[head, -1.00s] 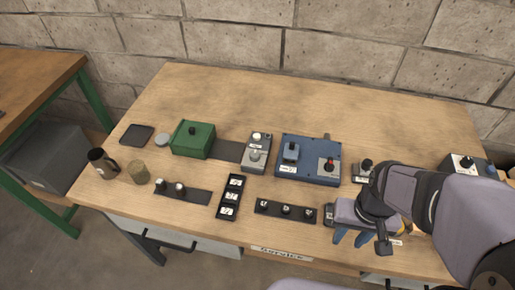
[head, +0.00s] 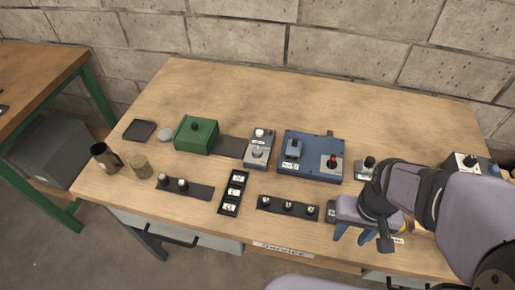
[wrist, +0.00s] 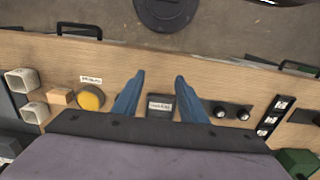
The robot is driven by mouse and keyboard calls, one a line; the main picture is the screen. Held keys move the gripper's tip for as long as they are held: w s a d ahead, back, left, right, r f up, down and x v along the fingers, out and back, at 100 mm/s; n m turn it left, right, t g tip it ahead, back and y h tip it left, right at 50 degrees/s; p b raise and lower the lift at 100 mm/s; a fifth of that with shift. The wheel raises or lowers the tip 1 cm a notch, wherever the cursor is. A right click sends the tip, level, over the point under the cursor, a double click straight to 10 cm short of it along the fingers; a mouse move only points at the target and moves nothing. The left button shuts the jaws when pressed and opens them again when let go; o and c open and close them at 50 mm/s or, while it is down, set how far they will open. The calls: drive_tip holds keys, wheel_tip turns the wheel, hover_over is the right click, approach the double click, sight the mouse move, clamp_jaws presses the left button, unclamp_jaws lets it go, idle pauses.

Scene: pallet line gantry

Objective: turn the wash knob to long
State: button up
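My gripper (head: 354,236) is open and empty over the front right of the workbench. In the wrist view its two blue fingers (wrist: 158,84) are spread, with a small dark box with a white label (wrist: 160,104) seen between them. I cannot read which knob is the wash knob. Candidates are a dark knob on a small grey box (head: 367,168) just behind my gripper, a red-topped knob on the blue box (head: 311,167), a knob on the grey box (head: 257,154), and a black knob on the white-faced box (head: 468,162) at far right, partly behind my arm.
A black strip with three knobs (head: 288,208) lies left of my gripper. Beyond it are a black label tray (head: 234,194), a green box (head: 196,135) and a mug (head: 104,157). The wrist view shows a yellow disc (wrist: 92,97). The bench (head: 350,115) is clear at the back.

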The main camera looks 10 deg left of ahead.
drive_tip(key=shift+w+a+r+n, duration=0.15)
drive_tip(key=shift+w+r+n, duration=0.15)
drive_tip(key=shift+w, duration=0.15)
drive_tip(key=w+a+r+n+p, duration=0.25)
drive_tip(key=w+a+n, duration=0.3)
drive_tip(key=w, duration=0.35)
drive_tip(key=r+n+p, duration=0.2)
drive_tip(key=n, duration=1.6)
hover_over(258, 149)
drive_tip(key=shift+s+d+f, duration=0.15)
drive_tip(key=shift+d, duration=0.3)
drive_tip(key=shift+a+f+n, duration=0.1)
drive_tip(key=shift+a+n, duration=0.25)
drive_tip(key=shift+a, duration=0.15)
drive_tip(key=shift+f+p, duration=1.45)
drive_tip(key=shift+f, duration=2.2)
drive_tip(key=c, duration=1.1)
